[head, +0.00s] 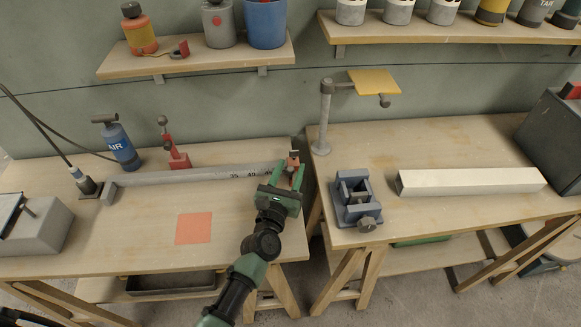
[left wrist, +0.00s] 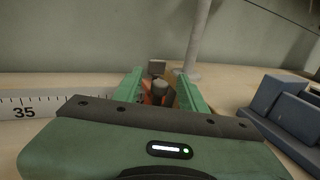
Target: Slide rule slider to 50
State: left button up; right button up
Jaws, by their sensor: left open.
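A long grey rule (head: 190,175) lies along the left table, with the marks 35 and 40 readable near its right part; the 35 also shows in the left wrist view (left wrist: 24,108). A small orange-red slider (head: 293,161) with a dark knob sits near the rule's right end. In the left wrist view the slider (left wrist: 147,99) shows between the green fingers. My left gripper (head: 288,175) is open, with its fingers on both sides of the slider. The scale under the slider is hidden by the gripper, so its reading cannot be told. My right gripper is not in view.
A blue vise (head: 354,196) and a white beam (head: 470,181) are on the right table. A post with a yellow plate (head: 374,82) stands behind. An orange square (head: 194,228), a blue air pump (head: 120,145) and a red tool (head: 175,150) are on the left table.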

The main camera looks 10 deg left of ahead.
pick_arm(q)
jog(key=shift+w, duration=0.4)
grip_shut()
dwell(1.2)
